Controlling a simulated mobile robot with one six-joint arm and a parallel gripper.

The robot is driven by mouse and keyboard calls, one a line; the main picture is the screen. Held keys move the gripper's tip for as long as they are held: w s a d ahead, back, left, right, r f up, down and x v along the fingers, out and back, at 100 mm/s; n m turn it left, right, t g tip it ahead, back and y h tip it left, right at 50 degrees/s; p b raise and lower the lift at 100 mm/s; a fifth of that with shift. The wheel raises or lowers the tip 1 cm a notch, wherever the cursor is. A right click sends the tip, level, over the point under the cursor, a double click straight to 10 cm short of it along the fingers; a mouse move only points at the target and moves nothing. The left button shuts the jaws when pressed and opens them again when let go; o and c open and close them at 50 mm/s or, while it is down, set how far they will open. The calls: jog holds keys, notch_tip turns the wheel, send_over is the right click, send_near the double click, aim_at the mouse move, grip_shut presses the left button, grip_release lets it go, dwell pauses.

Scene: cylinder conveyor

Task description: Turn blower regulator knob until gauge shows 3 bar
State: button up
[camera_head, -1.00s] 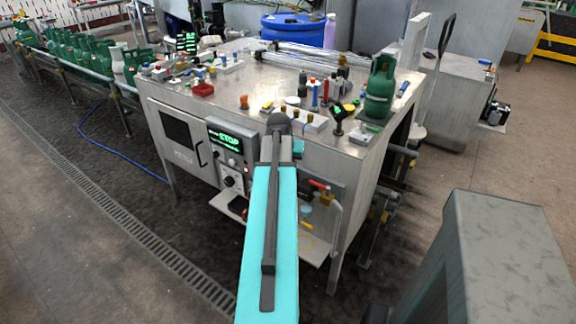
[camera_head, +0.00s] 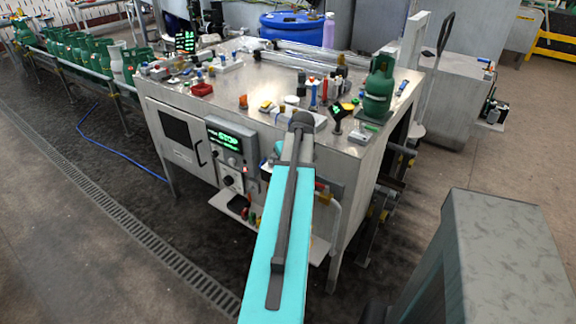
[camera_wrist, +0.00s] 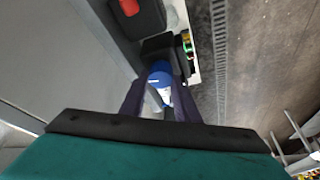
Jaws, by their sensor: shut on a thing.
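In the wrist view my gripper (camera_wrist: 161,98) has its two dark fingers on either side of a blue round part (camera_wrist: 159,70), which looks like the regulator knob. The gripper is shut on it. A small white part (camera_wrist: 166,96) shows between the fingers; I cannot tell whether it is the gauge, and no reading is legible. A black block (camera_wrist: 160,45) sits just beyond the blue part. In the head view my own arm covers the gripper and the regulator at the front of the metal bench.
The metal bench (camera_head: 258,82) carries many small parts and a green cylinder (camera_head: 379,90). A control box with a green "STOP" display (camera_head: 227,137) is on its front. Green cylinders (camera_head: 90,58) line the conveyor at left. A blue hose (camera_head: 120,150) crosses the floor.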

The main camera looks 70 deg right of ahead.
jog(key=shift+s+n+y, duration=0.15)
jog(key=shift+n+y, duration=0.35)
jog(key=shift+n, duration=1)
jog(key=o, duration=1.1)
jog(key=shift+c, duration=0.2)
jog(key=shift+r+t, duration=0.15)
jog(key=shift+t, duration=0.15)
jog(key=b+v, duration=0.2)
jog(key=v, duration=1.1)
jog(key=shift+r, duration=0.25)
jog(key=shift+s, duration=0.15)
